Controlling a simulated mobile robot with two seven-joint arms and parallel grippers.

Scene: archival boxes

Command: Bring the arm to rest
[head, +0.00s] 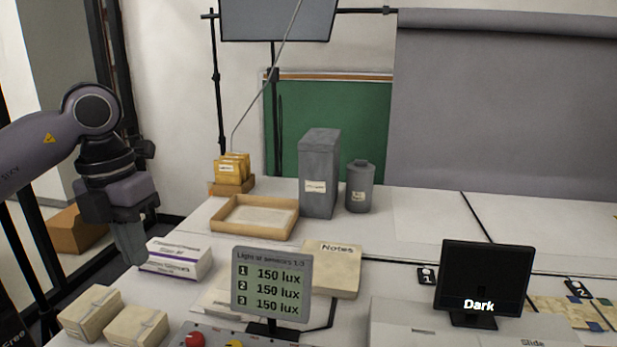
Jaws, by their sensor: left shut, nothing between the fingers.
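My left arm comes in from the left in the head view. Its gripper (131,247) points down at the table's left side, with its fingers together and nothing seen between them. The fingertips appear just left of a white box with a purple stripe (177,260); I cannot tell whether they touch it. My right gripper is not in the view.
Two small tan boxes (90,311) sit at the front left. A light-reading display (271,284), a Notes pad (345,262) and a black screen reading "Dark" (484,282) stand on the table. A wooden tray (229,228), a tall grey box (317,165) and a grey canister (360,180) are behind.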

